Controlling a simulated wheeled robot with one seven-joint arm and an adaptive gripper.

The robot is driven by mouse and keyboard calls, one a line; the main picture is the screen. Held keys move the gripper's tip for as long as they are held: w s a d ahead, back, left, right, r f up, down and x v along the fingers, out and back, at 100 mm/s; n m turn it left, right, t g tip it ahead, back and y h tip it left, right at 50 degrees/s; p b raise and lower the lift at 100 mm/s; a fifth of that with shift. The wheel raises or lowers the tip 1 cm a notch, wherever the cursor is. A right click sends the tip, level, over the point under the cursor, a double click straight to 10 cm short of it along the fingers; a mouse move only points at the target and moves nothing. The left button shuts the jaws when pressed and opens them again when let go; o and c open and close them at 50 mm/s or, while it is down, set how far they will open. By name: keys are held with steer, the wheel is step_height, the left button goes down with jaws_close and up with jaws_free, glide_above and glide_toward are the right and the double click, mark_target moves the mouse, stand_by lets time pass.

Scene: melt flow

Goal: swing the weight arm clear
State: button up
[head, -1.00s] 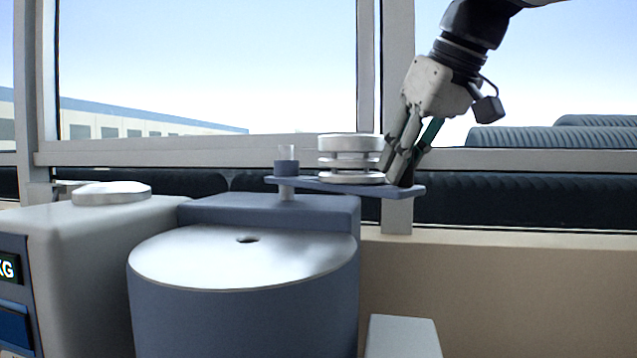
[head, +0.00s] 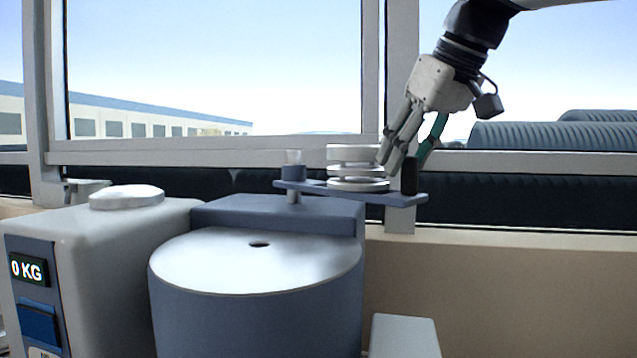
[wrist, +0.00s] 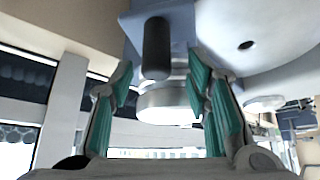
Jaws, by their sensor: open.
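The weight arm (head: 322,190) is a flat blue-grey bar above the back of the drum. It carries a stack of silver weights (head: 356,168) and a small cup at its left end. An upright black handle (head: 409,176) stands at its right end. My gripper (head: 404,166) is open and comes down from the upper right at the handle. In the wrist view, the handle (wrist: 157,48) shows between the spread teal-padded fingers (wrist: 160,68), with space on both sides. Whether a finger touches the handle or weights is unclear.
A blue drum with a silver lid (head: 255,262) stands below the arm. A grey scale housing (head: 115,235) with a "0 KG" display (head: 28,270) is at left. A white block (head: 403,336) is at lower right. Window frames stand behind.

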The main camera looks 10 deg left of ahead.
steer(key=shift+r+p, duration=1.7)
steer(key=v, duration=1.2)
steer(key=shift+d, duration=0.15)
